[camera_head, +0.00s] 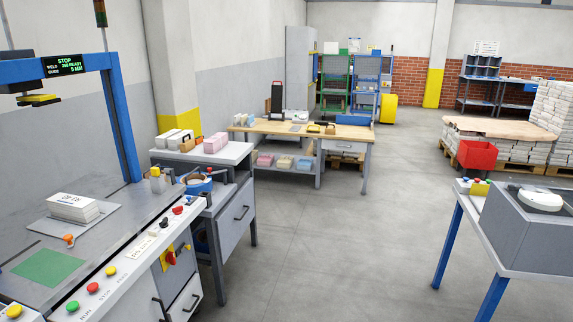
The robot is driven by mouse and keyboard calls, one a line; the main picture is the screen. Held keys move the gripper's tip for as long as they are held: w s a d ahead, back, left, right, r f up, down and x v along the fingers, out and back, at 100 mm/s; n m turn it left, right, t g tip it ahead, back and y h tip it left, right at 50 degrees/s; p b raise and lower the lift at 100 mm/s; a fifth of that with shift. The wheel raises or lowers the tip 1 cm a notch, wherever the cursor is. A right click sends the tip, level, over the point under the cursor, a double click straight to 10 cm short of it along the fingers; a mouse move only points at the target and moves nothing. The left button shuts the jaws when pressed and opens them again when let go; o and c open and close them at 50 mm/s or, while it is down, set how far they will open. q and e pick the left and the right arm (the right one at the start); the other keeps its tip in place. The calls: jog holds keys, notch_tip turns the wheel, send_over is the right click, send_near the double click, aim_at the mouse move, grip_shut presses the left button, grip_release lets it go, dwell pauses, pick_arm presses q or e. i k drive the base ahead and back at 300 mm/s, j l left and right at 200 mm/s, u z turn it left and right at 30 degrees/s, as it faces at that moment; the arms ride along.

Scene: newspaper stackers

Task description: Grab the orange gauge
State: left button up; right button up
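A small orange piece (68,239), which looks like the gauge, sits on the grey machine table (120,228) at the left. It is just in front of a white stack of papers (74,206) that lies on a flat plate. It is small in the view, so its exact shape is hard to tell. Neither of my grippers is in view.
A blue frame (124,125) arches over the machine table. Coloured buttons (93,287) line its front panel. Another table (530,262) stands right. The floor (330,250) between is clear.

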aim_at(198, 140)
jog(key=i+u, duration=0.1)
jog(key=i, duration=0.6)
jog(key=i+l+u, duration=0.1)
jog(key=i, duration=0.55)
jog(key=i+l+u, duration=0.3)
jog(key=i+u, duration=0.2)
jog(key=i, duration=0.15)
jog(key=i+l+u, duration=0.5)
jog(key=i+l+z, duration=0.85)
jog(key=i+z, duration=0.3)
jog(key=i, duration=0.2)
jog(key=i+l+z, duration=0.1)
jog(key=i+z, duration=0.15)
jog(key=i, duration=1.1)
jog(key=i+u, duration=0.4)
jog(key=i, duration=0.15)
jog(key=i+l+u, duration=0.25)
jog(key=i+u, duration=0.15)
jog(key=i, duration=0.15)
jog(key=i+u, duration=0.2)
jog(key=u, duration=0.25)
jog(key=i+l+u, duration=0.1)
jog(key=u, duration=0.35)
jog(key=i+l+u, duration=0.2)
jog(key=u, duration=0.2)
